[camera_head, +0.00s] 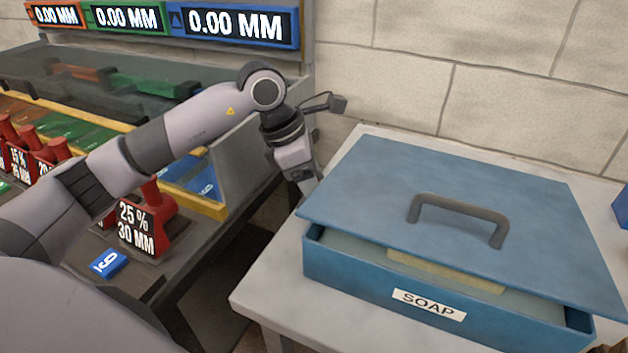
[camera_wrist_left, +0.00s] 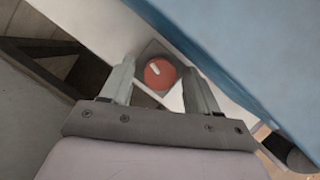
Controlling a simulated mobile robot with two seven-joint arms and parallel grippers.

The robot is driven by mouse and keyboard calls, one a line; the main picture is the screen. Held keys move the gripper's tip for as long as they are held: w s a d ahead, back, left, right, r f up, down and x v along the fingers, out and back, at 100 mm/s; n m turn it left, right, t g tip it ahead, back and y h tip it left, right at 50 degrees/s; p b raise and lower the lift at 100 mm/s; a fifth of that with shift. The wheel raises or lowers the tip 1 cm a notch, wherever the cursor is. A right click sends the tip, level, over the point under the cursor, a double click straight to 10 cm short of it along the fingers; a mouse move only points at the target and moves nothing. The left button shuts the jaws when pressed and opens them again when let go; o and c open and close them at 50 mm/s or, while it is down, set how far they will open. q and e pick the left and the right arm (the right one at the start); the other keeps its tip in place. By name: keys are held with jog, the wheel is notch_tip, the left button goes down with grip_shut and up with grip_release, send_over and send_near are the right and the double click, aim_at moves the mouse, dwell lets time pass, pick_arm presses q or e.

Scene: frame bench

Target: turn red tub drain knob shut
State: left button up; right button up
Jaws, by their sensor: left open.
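The red drain knob (camera_wrist_left: 160,74) shows in the left wrist view as a round red disc with a short white mark on a grey square plate. The mark points up and to the left. My left gripper (camera_wrist_left: 160,80) is open, pointing at the knob with one finger to either side of it in the picture. I cannot tell whether the fingers touch it. In the head view my left gripper (camera_head: 308,184) hangs at the left edge of a blue soap box (camera_head: 350,285). The knob is hidden there. My right gripper is out of view.
The soap box, labelled SOAP, stands on a pale table (camera_head: 265,300) with its handled blue lid (camera_head: 370,195) on top, askew, close beside the gripper. A bench with red levers (camera_head: 155,205) and number displays (camera_head: 235,25) lies left. A stone wall is behind.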

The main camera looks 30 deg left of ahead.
pick_arm(q)
jog(key=c, duration=1)
jog(key=shift+n+t, duration=0.3)
jog(key=shift+n, duration=0.8)
jog(key=shift+c, duration=0.2)
jog(key=shift+n+y+b, duration=0.35)
jog(key=shift+n+y, duration=0.05)
jog(key=shift+n, duration=0.1)
jog(key=o, duration=1)
jog(key=shift+o, duration=0.2)
jog(key=shift+r, duration=0.1)
